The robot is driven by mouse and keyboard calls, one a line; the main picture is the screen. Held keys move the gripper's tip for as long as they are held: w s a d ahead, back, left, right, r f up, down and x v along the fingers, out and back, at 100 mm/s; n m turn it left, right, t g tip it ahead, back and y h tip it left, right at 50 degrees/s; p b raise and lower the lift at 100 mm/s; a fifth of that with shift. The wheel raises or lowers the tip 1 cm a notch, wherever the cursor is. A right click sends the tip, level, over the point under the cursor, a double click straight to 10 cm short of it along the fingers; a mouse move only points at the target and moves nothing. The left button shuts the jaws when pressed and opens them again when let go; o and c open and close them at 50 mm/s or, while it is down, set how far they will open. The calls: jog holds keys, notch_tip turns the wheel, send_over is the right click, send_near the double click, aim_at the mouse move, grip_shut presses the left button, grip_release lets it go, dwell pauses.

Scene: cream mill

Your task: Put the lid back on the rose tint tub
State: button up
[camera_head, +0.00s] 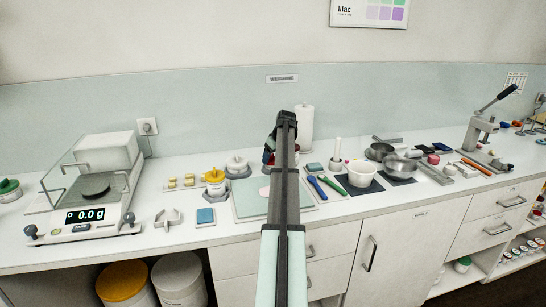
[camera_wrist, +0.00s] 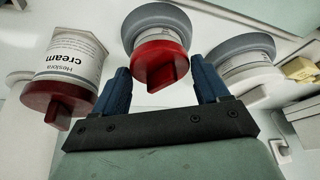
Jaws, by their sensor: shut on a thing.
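In the wrist view, which shows labels upside down, a red lid (camera_wrist: 158,62) with a bar handle lies between the two blue fingers of my gripper (camera_wrist: 160,68), which is shut on it. A small white tub (camera_wrist: 143,45) stands in line with the lid, in a grey ring. The lid meets or nearly meets the tub; I cannot tell if it is seated. No readable label shows on this tub.
A cream-labelled tub (camera_wrist: 75,55) with a red lid stands close at the left in the wrist view. A white-lidded tub (camera_wrist: 245,75) in a grey ring is at the right. In the head view, a yellow-lidded tub (camera_head: 215,183) and scale (camera_head: 86,215) stand left of my arm.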

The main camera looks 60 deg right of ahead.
jog(key=o, duration=1)
jog(key=shift+r, duration=0.15)
jog(key=shift+r, duration=2.1)
grip_shut()
jog(key=shift+w+d, duration=0.1)
jog(key=shift+w, duration=0.1)
